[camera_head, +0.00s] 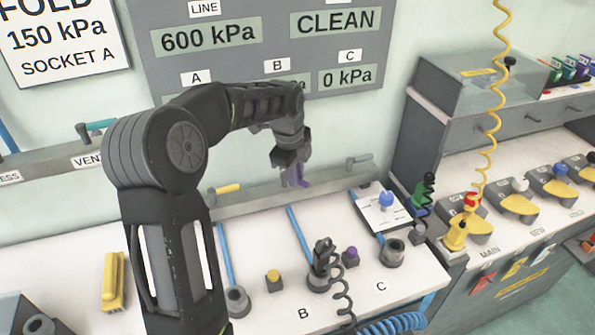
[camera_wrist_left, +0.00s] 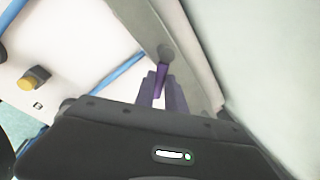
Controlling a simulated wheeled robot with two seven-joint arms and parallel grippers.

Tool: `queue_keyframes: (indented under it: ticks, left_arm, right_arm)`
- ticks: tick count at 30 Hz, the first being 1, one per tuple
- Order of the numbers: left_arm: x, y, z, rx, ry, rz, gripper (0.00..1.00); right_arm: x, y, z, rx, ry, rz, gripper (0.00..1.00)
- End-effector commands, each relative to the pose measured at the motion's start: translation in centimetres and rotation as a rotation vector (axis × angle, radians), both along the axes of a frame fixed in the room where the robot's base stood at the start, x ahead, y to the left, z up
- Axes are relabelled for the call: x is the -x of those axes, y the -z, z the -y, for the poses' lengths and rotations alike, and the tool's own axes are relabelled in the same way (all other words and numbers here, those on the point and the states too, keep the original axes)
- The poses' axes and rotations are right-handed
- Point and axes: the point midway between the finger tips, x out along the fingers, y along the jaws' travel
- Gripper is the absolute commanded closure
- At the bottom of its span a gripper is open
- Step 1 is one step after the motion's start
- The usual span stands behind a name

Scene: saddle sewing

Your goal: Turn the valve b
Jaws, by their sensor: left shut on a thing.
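The valve b lever is purple and sits on the grey rail along the back of the white bench. Part of it (camera_head: 304,183) shows under my left gripper (camera_head: 293,168) in the head view. In the left wrist view the purple lever (camera_wrist_left: 161,76) runs from its round grey pivot down between the two fingers of my left gripper (camera_wrist_left: 160,92). The left gripper is shut on the lever. The fingers hide part of it. My right gripper is not in view.
A yellow-handled valve (camera_head: 229,188) and a grey-handled valve (camera_head: 358,160) sit on the same rail (camera_head: 250,203). Sockets, blue pipes, a dark plug with a coiled cable (camera_head: 322,254) and a white plate (camera_head: 384,212) are on the bench. The display panel (camera_head: 270,52) stands behind my arm.

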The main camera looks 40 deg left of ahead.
Motion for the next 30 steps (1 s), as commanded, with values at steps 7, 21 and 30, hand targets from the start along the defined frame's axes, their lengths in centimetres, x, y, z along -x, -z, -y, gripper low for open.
queue_keyframes:
  ticks: [7, 21, 30]
  left_arm:
    - [0.9, -0.1, -0.1, 0.001, 0.232, 0.001, 1.00]
    - [2.0, 0.0, -0.6, -0.001, 0.560, -0.001, 1.00]
    - [2.2, 0.0, -0.7, 0.000, 0.614, 0.000, 1.00]
  right_arm:
    - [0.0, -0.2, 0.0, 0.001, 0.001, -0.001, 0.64]
    - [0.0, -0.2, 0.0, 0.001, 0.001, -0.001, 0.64]
    - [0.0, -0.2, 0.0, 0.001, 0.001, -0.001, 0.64]
